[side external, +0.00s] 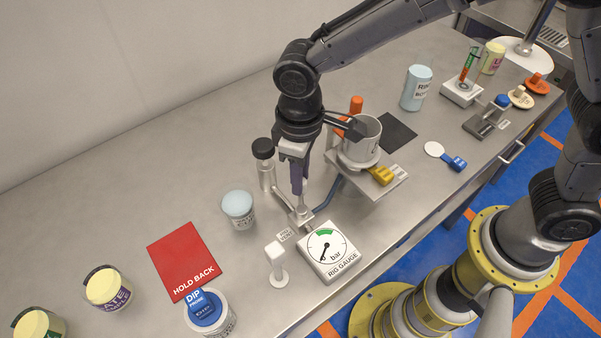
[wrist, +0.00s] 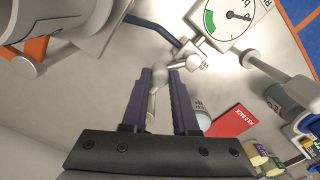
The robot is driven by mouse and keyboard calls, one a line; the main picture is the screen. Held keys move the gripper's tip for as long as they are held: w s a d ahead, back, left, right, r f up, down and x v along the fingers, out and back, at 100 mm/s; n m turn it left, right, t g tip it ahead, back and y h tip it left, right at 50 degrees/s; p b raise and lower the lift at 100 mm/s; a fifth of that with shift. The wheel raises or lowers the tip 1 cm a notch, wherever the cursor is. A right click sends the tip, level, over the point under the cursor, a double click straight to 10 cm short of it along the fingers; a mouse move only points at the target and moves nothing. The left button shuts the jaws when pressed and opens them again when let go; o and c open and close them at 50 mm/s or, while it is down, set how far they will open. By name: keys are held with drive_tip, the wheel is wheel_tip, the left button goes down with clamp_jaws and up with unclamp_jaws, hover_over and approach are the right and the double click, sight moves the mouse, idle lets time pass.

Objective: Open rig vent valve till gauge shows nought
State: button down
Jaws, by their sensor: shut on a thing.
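The rig gauge (side external: 328,254) is a white box with a round dial marked "bar" near the table's front edge. Its green band is at the top of the dial and its dark needle points to the lower left; the scale figures are too small to read. The gauge also shows in the wrist view (wrist: 226,22). The vent valve (side external: 302,217), a small grey fitting, stands behind it beside a "RIG VENT" label (side external: 286,234). My gripper (side external: 298,191) points down over the valve, shut on its pale handle (wrist: 154,98), which shows between the fingers (wrist: 158,72).
A metal vessel (side external: 363,141) on a stand is right of my gripper. A white post (side external: 276,262) is close by the gauge. A red "HOLD BACK" card (side external: 182,258) lies further left.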

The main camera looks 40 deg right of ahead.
drive_tip(key=c, duration=0.7)
unclamp_jaws()
drive_tip(key=shift+r, duration=0.1)
wheel_tip(320, 180, up, 14)
drive_tip(key=shift+f, duration=0.1)
drive_tip(key=s+d+r+m+t, duration=0.2)
drive_tip(key=d+r, duration=0.2)
drive_tip(key=d, duration=0.5)
drive_tip(key=s+d+r+m+t, duration=0.1)
drive_tip(key=s+d+r+m, duration=0.1)
drive_tip(key=d+r, duration=0.45)
drive_tip(key=s+d+f+m+t, duration=0.1)
drive_tip(key=s+d+f, duration=0.2)
drive_tip(key=s, duration=0.1)
drive_tip(key=s+d+f, duration=0.3)
drive_tip(key=s, duration=0.1)
drive_tip(key=s+d+f+m+t, duration=0.1)
drive_tip(key=s+d+f, duration=0.3)
drive_tip(key=shift+s+f+m+t, duration=0.1)
drive_tip(key=shift+m+t, duration=0.2)
